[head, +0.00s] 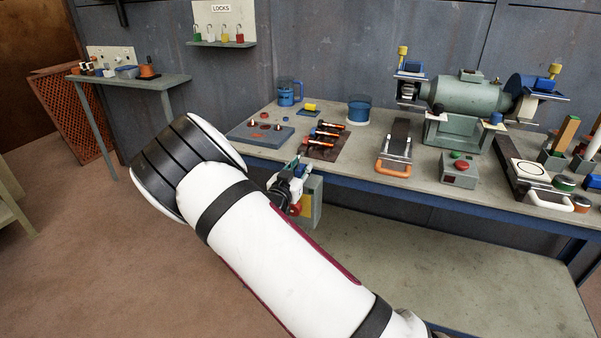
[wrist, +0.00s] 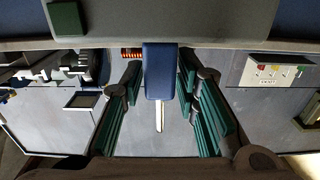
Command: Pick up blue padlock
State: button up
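A blue block-shaped body (wrist: 160,70) with a narrow silver part below it shows in the middle of the wrist view; it looks like the blue padlock seen edge-on. My gripper (wrist: 161,88) has its green-padded fingers on either side of this body. The fingers stand apart, and I see no clear contact with it. In the head view my gripper (head: 284,184) is at the front left edge of the workbench, beside a grey and yellow box (head: 308,200). The blue padlock cannot be made out in the head view.
The workbench (head: 430,190) carries a blue mug (head: 288,92), a blue container (head: 359,109), tools, a grinder (head: 465,95) and a red-button box (head: 459,168). A wall board (head: 223,20) marked LOCKS holds several other padlocks. Floor (head: 80,240) to the left is clear.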

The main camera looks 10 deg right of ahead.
grip_shut()
jog(key=shift+r, duration=0.15)
